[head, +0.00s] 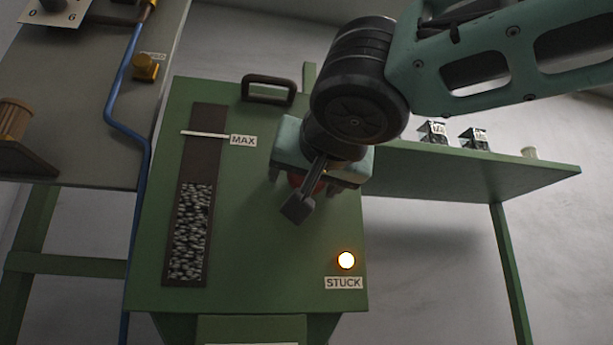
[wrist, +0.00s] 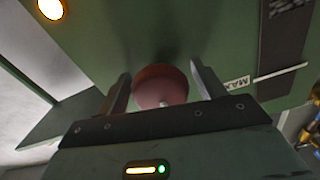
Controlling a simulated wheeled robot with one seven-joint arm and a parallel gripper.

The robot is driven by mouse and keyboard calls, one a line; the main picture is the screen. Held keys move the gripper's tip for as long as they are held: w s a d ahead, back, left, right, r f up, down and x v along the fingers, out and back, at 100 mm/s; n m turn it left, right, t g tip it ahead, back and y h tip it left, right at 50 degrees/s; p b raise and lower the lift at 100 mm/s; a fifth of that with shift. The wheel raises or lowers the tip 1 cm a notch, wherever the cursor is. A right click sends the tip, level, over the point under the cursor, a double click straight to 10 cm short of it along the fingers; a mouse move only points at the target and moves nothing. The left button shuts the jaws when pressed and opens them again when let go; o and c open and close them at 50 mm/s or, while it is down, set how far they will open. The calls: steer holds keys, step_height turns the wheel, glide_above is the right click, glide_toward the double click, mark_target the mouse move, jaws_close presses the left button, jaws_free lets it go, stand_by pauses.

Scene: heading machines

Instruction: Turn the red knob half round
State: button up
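The red knob (wrist: 160,84) is round and shows in the wrist view between the two fingers of my gripper (wrist: 159,70). The fingers stand apart, one on each side of it, with a narrow gap visible beside the knob. In the head view only a bit of red of the knob (head: 312,187) shows under my gripper (head: 315,185), which hides the rest. The knob is on the sloping front of a green machine (head: 255,220). How far the knob is turned cannot be told.
A lit orange lamp (head: 346,260) sits above a "STUCK" label (head: 344,283). A black handle (head: 268,90) and a dark window (head: 188,230) marked "MAX" are on the panel. A blue pipe (head: 121,115) runs at left; a green shelf (head: 450,170) stands at right.

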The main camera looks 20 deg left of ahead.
steer(key=c, duration=0.7)
